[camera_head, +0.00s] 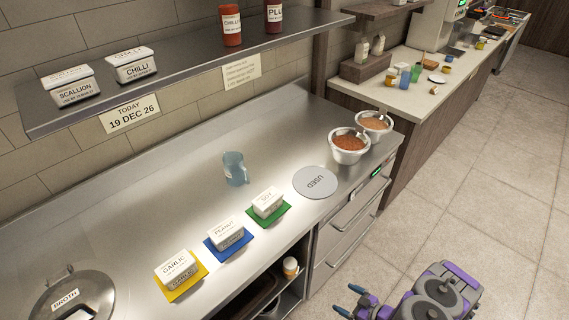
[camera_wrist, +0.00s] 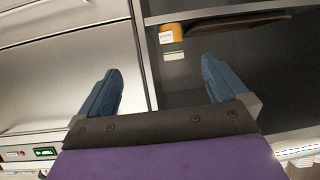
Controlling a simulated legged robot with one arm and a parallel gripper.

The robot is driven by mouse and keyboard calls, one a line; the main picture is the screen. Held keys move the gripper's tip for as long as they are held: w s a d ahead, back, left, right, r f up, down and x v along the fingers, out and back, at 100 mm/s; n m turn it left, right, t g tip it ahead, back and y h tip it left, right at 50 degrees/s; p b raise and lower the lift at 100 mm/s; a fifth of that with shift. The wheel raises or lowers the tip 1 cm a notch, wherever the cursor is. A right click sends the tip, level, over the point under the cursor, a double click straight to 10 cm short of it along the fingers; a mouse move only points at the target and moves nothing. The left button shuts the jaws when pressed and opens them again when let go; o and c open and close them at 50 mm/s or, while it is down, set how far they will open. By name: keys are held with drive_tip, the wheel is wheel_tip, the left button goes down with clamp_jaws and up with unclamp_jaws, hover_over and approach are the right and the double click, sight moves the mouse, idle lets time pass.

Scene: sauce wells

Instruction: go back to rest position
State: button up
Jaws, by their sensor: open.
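My gripper (camera_head: 350,299) is at the bottom right of the head view, in front of the counter and lower than its top. In the wrist view my gripper (camera_wrist: 162,88) has its two blue fingers spread wide with nothing between them. The wrist view looks at the counter's front, with drawers (camera_wrist: 65,75) on the left and an open shelf bay on the right. No object touches the fingers.
The steel counter (camera_head: 130,200) holds tubs labelled garlic (camera_head: 177,269), peanut (camera_head: 226,234) and soy (camera_head: 268,203) on coloured mats, a blue cup (camera_head: 235,169), a grey "USED" disc (camera_head: 315,182) and two bowls. A broth pot (camera_head: 72,298) stands front left. Tiled floor (camera_head: 430,210) is clear.

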drive_tip(key=w+d+r+h, duration=0.3)
drive_tip(key=w+r, duration=0.3)
drive_tip(key=w, duration=0.2)
drive_tip(key=w+d+r+h, duration=0.3)
drive_tip(key=w+d+r, duration=0.1)
drive_tip(key=w+r, duration=0.25)
wheel_tip(320, 180, up, 20)
drive_tip(key=f+m+g+h, duration=0.1)
drive_tip(key=m+g+h, duration=0.2)
drive_tip(key=m+h, duration=0.1)
drive_tip(key=s+a+r+m+g+h, duration=0.15)
drive_tip(key=s+a+r, duration=0.25)
drive_tip(key=s+r, duration=0.4)
drive_tip(key=s+a+r+m+g+h, duration=0.1)
drive_tip(key=s+a+r+m+g, duration=0.15)
drive_tip(key=s+r, duration=0.6)
drive_tip(key=s+a+r+g+y, duration=0.1)
drive_tip(key=s+a+r, duration=0.1)
drive_tip(key=s, duration=0.6)
drive_tip(key=s+a+r+m+g, duration=0.1)
drive_tip(key=s+a+r, duration=0.1)
drive_tip(key=s+a, duration=0.3)
drive_tip(key=s+a+r+g+y, duration=0.1)
drive_tip(key=s+a+r, duration=0.1)
drive_tip(key=s, duration=0.9)
drive_tip(key=shift+s+a+m+g+y, duration=0.3)
drive_tip(key=shift+s+a+m+y, duration=0.1)
drive_tip(key=shift+a, duration=0.45)
